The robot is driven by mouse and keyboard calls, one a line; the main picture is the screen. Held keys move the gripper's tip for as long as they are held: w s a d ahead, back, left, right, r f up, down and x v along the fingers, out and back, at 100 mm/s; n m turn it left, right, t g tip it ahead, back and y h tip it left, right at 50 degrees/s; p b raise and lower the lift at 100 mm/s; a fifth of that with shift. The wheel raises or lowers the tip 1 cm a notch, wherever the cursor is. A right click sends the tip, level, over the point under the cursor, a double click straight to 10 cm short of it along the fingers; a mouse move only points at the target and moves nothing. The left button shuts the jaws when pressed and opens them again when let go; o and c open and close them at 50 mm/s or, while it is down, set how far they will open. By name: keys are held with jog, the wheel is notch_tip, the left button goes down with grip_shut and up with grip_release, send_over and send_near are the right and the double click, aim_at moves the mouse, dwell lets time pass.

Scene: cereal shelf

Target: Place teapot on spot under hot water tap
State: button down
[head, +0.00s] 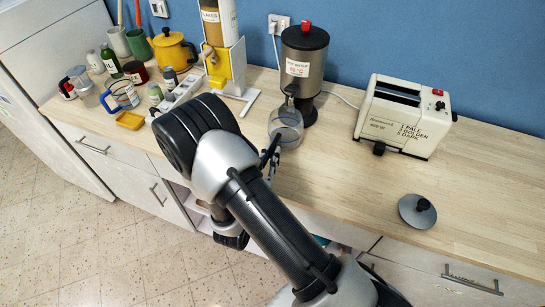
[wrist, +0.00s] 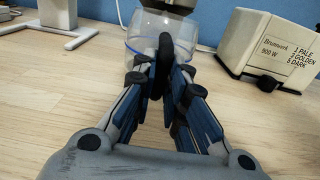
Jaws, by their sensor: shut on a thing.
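The clear glass teapot (head: 287,130) stands on the wooden counter, right by the front left of the hot water dispenser (head: 304,82). The dispenser is a grey cylinder with a black top and a tap on its front left. The teapot is below and close to the tap; I cannot tell if it is exactly centred. My gripper (head: 272,158) is at the teapot's near side. In the wrist view my gripper (wrist: 167,75) is shut on the teapot's dark handle, with the glass teapot (wrist: 208,28) just beyond the fingertips. My arm hides part of the counter.
A white toaster (head: 405,115) stands to the right. A grey lid (head: 417,210) with a black knob lies at the front right. A yellow cereal dispenser (head: 225,55) stands to the left, with a yellow kettle (head: 172,48), mugs and jars beyond.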

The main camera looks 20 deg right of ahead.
jog(key=shift+w+d, duration=0.35)
jog(key=shift+w, duration=0.1)
jog(key=shift+w+f, duration=0.1)
jog(key=shift+f, duration=0.15)
jog(key=shift+f+b, duration=0.4)
jog(key=shift+f, duration=0.05)
jog(key=shift+f, duration=0.2)
jog(key=c, duration=1.6)
grip_release()
jog(key=shift+r, duration=0.1)
